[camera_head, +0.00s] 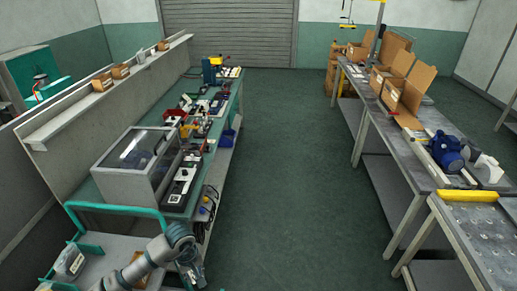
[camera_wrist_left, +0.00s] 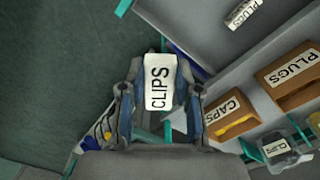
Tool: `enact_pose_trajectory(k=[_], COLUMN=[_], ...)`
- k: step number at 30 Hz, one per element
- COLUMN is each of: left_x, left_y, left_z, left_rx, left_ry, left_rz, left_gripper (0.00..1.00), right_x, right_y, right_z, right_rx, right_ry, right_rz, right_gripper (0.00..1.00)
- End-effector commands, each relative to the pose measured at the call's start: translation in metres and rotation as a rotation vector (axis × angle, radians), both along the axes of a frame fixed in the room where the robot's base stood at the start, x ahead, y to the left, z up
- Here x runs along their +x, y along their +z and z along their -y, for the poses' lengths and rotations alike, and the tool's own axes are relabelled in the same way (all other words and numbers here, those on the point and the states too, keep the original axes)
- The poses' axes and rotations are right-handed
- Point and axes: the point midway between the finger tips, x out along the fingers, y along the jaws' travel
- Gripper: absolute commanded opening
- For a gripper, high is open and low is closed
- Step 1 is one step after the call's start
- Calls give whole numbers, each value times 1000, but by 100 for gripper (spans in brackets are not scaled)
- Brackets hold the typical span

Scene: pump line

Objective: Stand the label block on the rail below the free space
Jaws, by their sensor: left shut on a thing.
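My left gripper (camera_head: 193,273) is low in the head view, beside a grey cart with a teal handle. In the left wrist view the left gripper (camera_wrist_left: 160,78) is shut on a white label block (camera_wrist_left: 158,84) reading CLIPS, with a finger on each side. The block is clear of other surfaces there. A second white label block (camera_wrist_left: 243,14), reading PLUGS, is on a grey ledge (camera_wrist_left: 190,35) at the upper right. I cannot tell whether this ledge is the rail, and the free space is not clear. My right gripper is not in view.
In the wrist view, brown boxes labelled PLUGS (camera_wrist_left: 290,75) and CAPS (camera_wrist_left: 232,112) and a clear bin labelled CLIPS (camera_wrist_left: 280,148) are at the right. In the head view, a clear-lidded case (camera_head: 138,165) stands on the cluttered left bench. The green aisle floor (camera_head: 290,180) is free.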

Motion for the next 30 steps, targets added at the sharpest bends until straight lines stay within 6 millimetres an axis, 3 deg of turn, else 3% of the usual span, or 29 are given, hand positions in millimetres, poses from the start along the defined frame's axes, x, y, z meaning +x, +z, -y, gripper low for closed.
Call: enact_pose_trajectory(k=[4, 10, 19, 30], left_x=[2, 2, 2, 2], left_y=[11, 18, 19, 19], left_z=[4, 7, 7, 7], left_rx=[7, 11, 12, 10], left_ry=[-307, -532, -571, -568], left_rz=[3, 2, 2, 1], left_gripper=[9, 9, 9, 9], right_x=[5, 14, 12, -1], right_y=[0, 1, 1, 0], right_z=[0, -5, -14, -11], right_rx=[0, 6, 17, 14], right_ry=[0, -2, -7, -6], right_rz=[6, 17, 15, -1], right_gripper=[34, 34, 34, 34])
